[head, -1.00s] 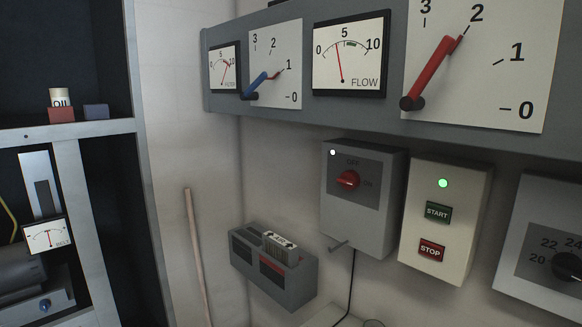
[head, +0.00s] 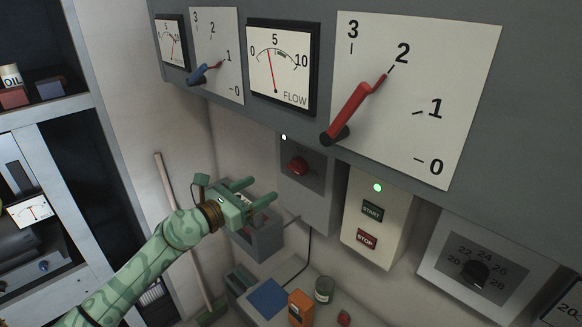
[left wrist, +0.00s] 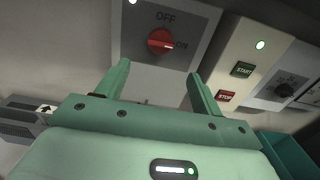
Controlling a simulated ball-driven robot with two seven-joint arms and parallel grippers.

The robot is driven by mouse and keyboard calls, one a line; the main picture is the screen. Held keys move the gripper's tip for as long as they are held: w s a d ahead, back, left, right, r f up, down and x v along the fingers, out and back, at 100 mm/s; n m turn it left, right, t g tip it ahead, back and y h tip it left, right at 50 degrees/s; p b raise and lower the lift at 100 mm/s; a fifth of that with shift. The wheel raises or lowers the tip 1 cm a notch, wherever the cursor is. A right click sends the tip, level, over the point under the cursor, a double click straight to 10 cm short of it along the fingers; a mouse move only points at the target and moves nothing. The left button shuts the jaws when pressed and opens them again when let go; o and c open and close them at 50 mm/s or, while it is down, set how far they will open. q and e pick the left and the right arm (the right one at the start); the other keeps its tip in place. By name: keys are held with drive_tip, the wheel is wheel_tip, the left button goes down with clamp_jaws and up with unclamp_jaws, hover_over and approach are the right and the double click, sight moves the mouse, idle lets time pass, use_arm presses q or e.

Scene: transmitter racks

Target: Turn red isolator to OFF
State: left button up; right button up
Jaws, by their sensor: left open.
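The red isolator knob (head: 297,166) sits on a grey wall box (head: 316,200) under the gauge panel. In the left wrist view the red knob (left wrist: 161,41) shows with OFF printed above it and ON to its right; its pale mark points right, toward ON. A small white lamp (head: 284,137) is lit at the box's top left. My left gripper (head: 262,190) is open and empty, left of and a little below the knob in the head view. In the left wrist view its fingers (left wrist: 158,82) stand apart below the knob, not touching it. My right gripper is out of view.
A cream START/STOP box (head: 375,218) with a lit green lamp is right of the isolator. A grey box (head: 258,240) is behind my left gripper. The large red lever (head: 355,108) hangs above. A bench below holds an orange object (head: 300,308) and a jar (head: 324,289).

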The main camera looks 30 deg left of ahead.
sight(293, 171)
use_arm(q)
drive_tip(key=x, duration=1.2)
drive_tip(key=shift+s, duration=0.1)
drive_tip(key=shift+c, duration=0.4)
drive_tip(key=c, duration=0.9)
